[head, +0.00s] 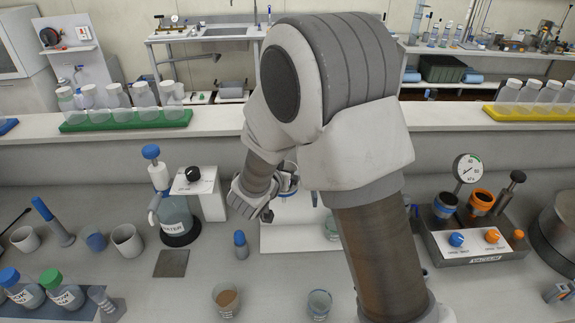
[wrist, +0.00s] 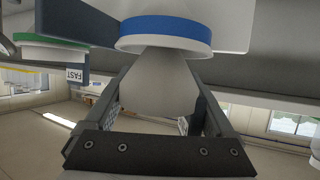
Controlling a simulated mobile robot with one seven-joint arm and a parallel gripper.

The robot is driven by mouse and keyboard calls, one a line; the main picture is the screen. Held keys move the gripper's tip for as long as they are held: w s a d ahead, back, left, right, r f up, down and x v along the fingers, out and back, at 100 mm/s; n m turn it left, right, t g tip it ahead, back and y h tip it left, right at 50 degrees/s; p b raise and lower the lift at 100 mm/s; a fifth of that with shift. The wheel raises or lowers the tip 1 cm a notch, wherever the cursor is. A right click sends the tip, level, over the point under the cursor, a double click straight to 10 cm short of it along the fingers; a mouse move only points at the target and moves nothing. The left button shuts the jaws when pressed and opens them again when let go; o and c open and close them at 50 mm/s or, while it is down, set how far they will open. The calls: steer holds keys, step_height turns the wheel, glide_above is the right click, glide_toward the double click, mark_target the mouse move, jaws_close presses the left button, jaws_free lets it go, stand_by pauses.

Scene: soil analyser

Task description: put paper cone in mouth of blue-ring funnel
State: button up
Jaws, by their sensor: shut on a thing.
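In the wrist view my gripper (wrist: 163,100) is shut on a pale paper cone (wrist: 160,78), with one finger on each side. The cone's narrow end points at the blue-ring funnel (wrist: 166,34), which fills the top middle of that view. The ring's edge overlaps the narrow end, which is hidden. I cannot tell whether the tip is inside the mouth or only close to it. In the head view my arm covers most of this spot, and the funnel and cone cannot be made out clearly.
A green-ring funnel (wrist: 50,41) with a FAST label (wrist: 75,75) is beside the blue one. In the head view a water bottle (head: 175,217) stands left of my arm. A vacuum unit (head: 470,245) stands right. Two beakers (head: 226,299) (head: 319,304) stand at the front.

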steer(key=shift+f, duration=0.3)
steer(key=shift+f+b, duration=0.65)
steer(key=shift+b, duration=0.95)
steer(key=o, duration=1.1)
steer(key=shift+r, duration=0.15)
